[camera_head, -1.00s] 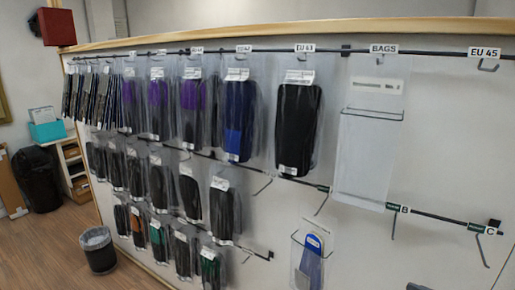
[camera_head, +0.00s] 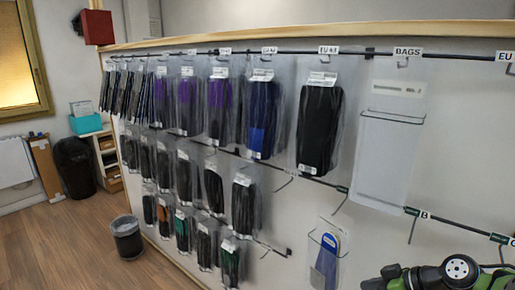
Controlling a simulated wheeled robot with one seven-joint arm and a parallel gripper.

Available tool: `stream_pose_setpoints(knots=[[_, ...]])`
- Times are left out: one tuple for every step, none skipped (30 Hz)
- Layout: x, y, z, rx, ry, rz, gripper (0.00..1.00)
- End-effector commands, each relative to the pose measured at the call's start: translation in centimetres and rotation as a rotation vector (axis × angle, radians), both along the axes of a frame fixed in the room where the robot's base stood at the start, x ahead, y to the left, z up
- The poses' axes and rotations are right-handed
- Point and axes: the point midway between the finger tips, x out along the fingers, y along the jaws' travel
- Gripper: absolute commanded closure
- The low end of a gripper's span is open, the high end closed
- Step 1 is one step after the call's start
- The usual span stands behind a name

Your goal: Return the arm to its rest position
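Part of my arm (camera_head: 440,274), black and green with a round white-faced joint, shows at the bottom right corner, in front of the display wall. The rest of the arm is cut off by the lower edge. My gripper is not in the picture, so I cannot see whether it is open or holds anything.
The wall panel carries several rows of hanging insole packs (camera_head: 321,127) and an empty clear bag (camera_head: 384,160) under the BAGS label. A blue insole pack (camera_head: 327,258) hangs low, left of my arm. A waste bin (camera_head: 127,238) stands on the wooden floor, which is open at left.

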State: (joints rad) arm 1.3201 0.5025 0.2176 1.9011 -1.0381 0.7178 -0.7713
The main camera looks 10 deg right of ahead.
Motion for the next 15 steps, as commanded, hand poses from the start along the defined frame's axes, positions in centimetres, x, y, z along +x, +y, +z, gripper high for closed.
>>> stream_pose_setpoints(knots=[[0.6, 2.5, 0.9, -0.04, 0.064, 0.019, 0.22], [0.7, 4.0, 1.2, -0.065, 0.11, 0.018, 0.22], [0.7, 6.1, 1.8, -0.104, 0.166, 0.015, 0.22], [0.6, 7.7, 2.4, -0.138, 0.207, 0.006, 0.22], [0.2, 9.3, 2.9, -0.173, 0.247, -0.007, 0.22], [-0.5, 11.4, 3.7, -0.223, 0.287, -0.031, 0.22], [-1.2, 12.9, 4.3, -0.257, 0.31, -0.054, 0.22], [-2.0, 14.2, 4.8, -0.289, 0.327, -0.08, 0.22], [-3.3, 15.8, 5.6, -0.328, 0.341, -0.118, 0.22], [-4.4, 16.8, 6.1, -0.352, 0.344, -0.151, 0.22], [-5.5, 17.8, 6.7, -0.372, 0.343, -0.181, 0.22], [-7.2, 18.8, 7.3, -0.39, 0.334, -0.227, 0.22], [-8.4, 19.3, 7.7, -0.397, 0.324, -0.26, 0.22], [-9.6, 19.7, 8.0, -0.399, 0.314, -0.292, 0.22], [-11.0, 20.0, 8.2, -0.393, 0.299, -0.333, 0.22]])
